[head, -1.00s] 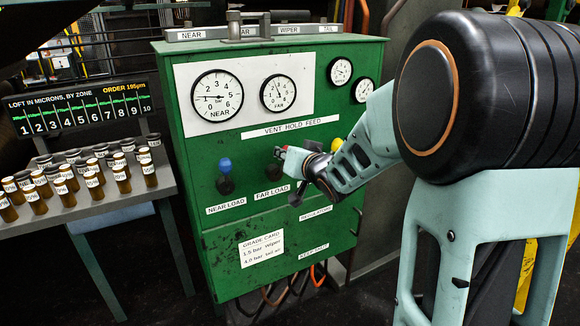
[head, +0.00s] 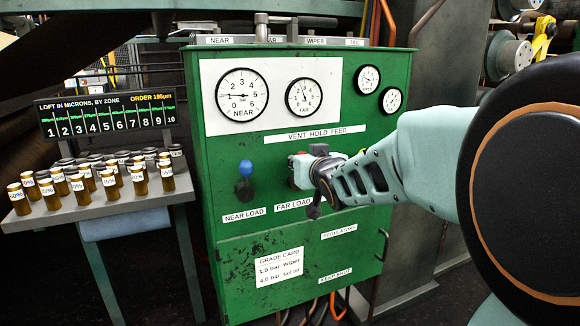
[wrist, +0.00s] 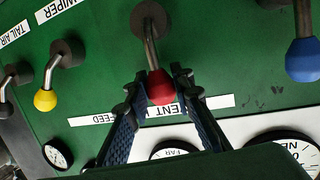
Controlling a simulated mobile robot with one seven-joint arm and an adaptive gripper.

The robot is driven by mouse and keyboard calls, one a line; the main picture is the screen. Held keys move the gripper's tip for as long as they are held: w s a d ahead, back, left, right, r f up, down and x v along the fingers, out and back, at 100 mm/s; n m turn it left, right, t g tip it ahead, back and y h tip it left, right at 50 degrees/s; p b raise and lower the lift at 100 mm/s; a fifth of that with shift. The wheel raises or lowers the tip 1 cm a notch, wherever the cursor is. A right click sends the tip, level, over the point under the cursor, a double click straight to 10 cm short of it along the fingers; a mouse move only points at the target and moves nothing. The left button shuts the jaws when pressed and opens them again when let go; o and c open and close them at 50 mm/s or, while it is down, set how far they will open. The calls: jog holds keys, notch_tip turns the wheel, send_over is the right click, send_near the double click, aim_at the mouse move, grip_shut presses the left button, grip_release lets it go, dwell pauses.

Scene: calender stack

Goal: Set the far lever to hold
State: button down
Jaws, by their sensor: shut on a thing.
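The far lever has a red knob (wrist: 160,88) on a metal stem from a dark round hub (wrist: 150,18) in the wrist view. My gripper (wrist: 163,80) is shut on this knob, one finger on each side. The stem leans from its hub toward the VENT HOLD FEED strip (wrist: 150,110), which appears upside down and partly covered by knob and fingers. In the head view my gripper (head: 308,168) is at the panel above the FAR LOAD label (head: 293,204) and mostly hides the lever. The VENT HOLD FEED strip (head: 314,134) is clear there.
The near lever's blue knob (head: 246,168) stands left of my gripper. A yellow-knobbed lever (wrist: 45,100) is on the other side. Gauges (head: 242,95) sit above on the green cabinet (head: 225,240). A table (head: 95,215) of labelled jars stands left.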

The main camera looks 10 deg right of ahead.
dwell(0.3)
jog(key=c, duration=1.7)
grip_release()
jog(key=shift+o, duration=0.2)
jog(key=shift+r+p, duration=0.1)
jog(key=shift+p, duration=0.2)
